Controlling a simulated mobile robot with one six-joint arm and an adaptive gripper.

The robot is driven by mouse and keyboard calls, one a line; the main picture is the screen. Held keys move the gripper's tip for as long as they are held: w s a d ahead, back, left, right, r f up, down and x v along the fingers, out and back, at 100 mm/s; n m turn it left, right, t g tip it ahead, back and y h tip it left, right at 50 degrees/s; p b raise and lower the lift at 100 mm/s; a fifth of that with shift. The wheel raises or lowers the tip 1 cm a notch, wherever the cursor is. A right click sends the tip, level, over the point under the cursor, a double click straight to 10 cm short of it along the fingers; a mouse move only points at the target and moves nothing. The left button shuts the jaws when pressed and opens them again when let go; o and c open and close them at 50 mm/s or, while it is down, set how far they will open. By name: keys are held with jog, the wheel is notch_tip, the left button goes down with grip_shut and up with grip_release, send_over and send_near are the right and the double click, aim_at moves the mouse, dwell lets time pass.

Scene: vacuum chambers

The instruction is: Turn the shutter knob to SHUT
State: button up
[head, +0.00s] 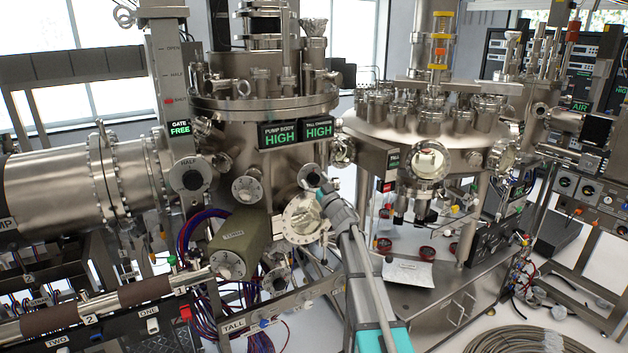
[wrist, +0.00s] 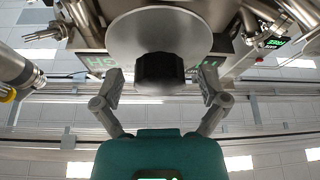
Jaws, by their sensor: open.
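In the wrist view a black ribbed knob (wrist: 160,72) sits at the centre of a round grey metal disc (wrist: 124,38). No position marks can be read on the disc. My gripper (wrist: 164,84) is open, with one finger on each side of the knob and a clear gap to it on both sides. In the head view my gripper (head: 324,192) is at the front of the main chamber (head: 240,155), below the screens.
Two screens reading HIGH (head: 297,133) hang just above my gripper. A round glass window (head: 302,218) is close at its left. A grey-green box (head: 240,243) juts out lower left. A second chamber (head: 425,140) stands at the right, with a small gap between.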

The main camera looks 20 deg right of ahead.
jog(key=shift+c, duration=0.3)
jog(key=c, duration=1.1)
jog(key=shift+n, duration=0.5)
jog(key=n+g+y, duration=0.1)
jog(key=n+y, duration=0.1)
jog(key=n, duration=0.1)
jog(key=shift+w+r+p, duration=0.1)
jog(key=shift+p, duration=0.25)
jog(key=n+g, duration=0.1)
jog(key=n, duration=0.1)
jog(key=n+y+p, duration=0.1)
jog(key=n, duration=0.2)
jog(key=shift+g+y, duration=0.3)
jog(key=shift+g, duration=0.1)
jog(key=n+g+p, duration=0.1)
jog(key=n, duration=0.2)
jog(key=n+g+p, duration=0.1)
jog(key=n, duration=0.2)
jog(key=shift+y, duration=0.4)
